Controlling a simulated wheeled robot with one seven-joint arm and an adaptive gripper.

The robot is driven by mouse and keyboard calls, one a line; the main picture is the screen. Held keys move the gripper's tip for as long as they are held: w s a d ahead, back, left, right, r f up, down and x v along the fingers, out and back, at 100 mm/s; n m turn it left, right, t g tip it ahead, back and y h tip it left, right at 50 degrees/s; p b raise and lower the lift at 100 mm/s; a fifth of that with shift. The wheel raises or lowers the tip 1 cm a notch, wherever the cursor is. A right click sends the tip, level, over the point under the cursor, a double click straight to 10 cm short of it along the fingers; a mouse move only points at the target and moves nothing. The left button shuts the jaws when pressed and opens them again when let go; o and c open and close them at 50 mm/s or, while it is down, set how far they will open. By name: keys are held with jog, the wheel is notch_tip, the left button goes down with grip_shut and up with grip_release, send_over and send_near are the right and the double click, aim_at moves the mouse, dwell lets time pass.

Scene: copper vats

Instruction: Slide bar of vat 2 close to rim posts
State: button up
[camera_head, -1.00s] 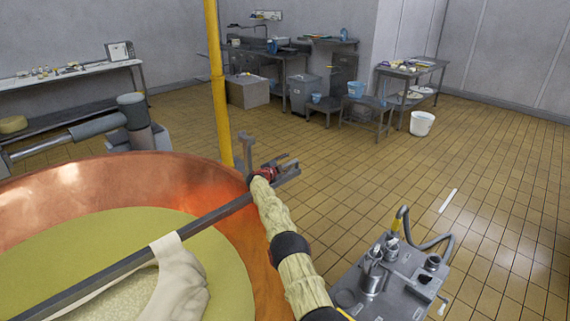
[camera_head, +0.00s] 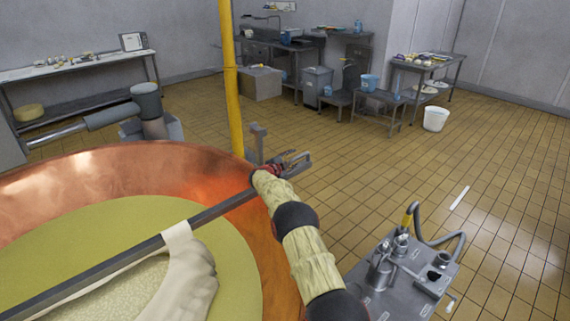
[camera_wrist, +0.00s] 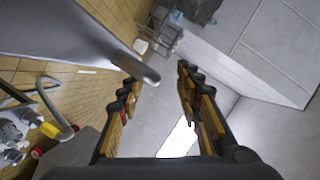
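A copper vat (camera_head: 190,160) fills the lower left of the head view, with yellowish liquid inside. A long grey bar (camera_head: 110,269) crosses it at a slant, and a pale cloth (camera_head: 190,270) hangs from the bar. A grey upright post (camera_head: 257,142) stands at the far right rim near the bar's right end. My gripper (camera_head: 294,161) is at that end, just outside the rim. In the wrist view my gripper's fingers (camera_wrist: 160,95) are apart, and a grey bar-like piece (camera_wrist: 137,68) reaches between or just beyond the tips; contact cannot be told.
A yellow pole (camera_head: 230,85) rises behind the rim. A grey machine with a hose (camera_head: 400,275) stands on the floor at lower right. A grey cylinder arm (camera_head: 115,114) is behind the vat at left. Tables and a white bucket (camera_head: 435,118) are farther back.

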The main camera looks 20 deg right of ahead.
jog(key=v, duration=0.5)
jog(key=shift+a+r, duration=0.15)
jog(key=shift+a, duration=0.4)
jog(key=shift+s+a, duration=0.1)
jog(key=shift+s, duration=0.15)
jog(key=shift+r, duration=0.1)
